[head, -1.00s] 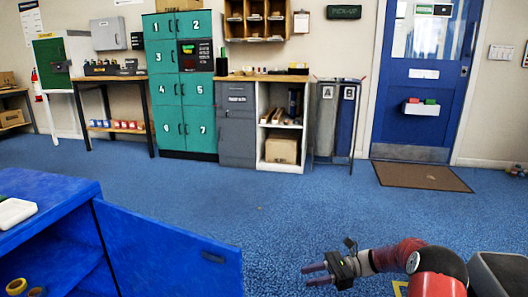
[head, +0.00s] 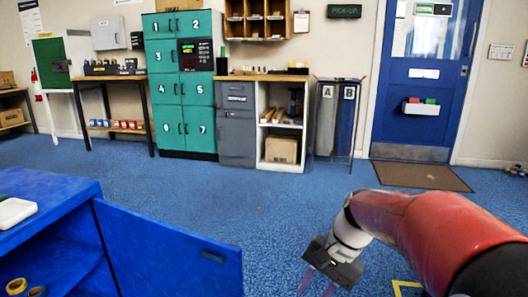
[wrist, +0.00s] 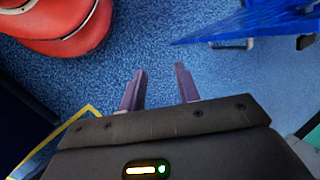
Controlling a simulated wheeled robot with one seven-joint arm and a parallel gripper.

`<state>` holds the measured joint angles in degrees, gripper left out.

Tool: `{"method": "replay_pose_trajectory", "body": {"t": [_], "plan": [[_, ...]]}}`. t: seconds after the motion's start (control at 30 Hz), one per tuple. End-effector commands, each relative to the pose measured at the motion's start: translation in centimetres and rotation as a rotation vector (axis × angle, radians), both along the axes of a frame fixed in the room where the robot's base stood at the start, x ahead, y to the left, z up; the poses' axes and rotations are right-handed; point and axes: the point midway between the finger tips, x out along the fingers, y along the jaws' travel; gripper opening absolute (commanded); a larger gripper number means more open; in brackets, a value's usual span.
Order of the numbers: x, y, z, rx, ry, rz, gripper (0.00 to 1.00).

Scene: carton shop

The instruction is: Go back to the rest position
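My gripper (head: 320,281) hangs over the blue carpet at the lower right of the head view, with my red arm reaching to it from the right edge. In the wrist view my gripper's two purple fingers (wrist: 160,92) stand apart, with only carpet between them. The gripper is open and empty. In the head view it is to the right of the open blue cabinet door (head: 165,250) and apart from it.
The blue cabinet (head: 50,190) stands at lower left with its door swung open toward my arm; rolls of tape (head: 16,287) lie inside. Carpet (head: 250,195) is clear ahead. Teal lockers (head: 182,95), a grey cabinet (head: 236,125) and a blue door (head: 420,75) line the far wall.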

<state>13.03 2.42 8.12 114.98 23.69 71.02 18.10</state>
Motion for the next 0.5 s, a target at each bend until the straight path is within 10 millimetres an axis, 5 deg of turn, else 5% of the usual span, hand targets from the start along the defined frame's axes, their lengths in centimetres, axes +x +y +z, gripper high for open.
{"method": "replay_pose_trajectory", "body": {"t": [0.3, 0.5], "plan": [[-9.5, -2.5, 3.4, -0.317, -0.405, 0.273, 0.33], [-13.2, -4.0, 3.7, -0.451, -0.59, 0.404, 0.33]]}}
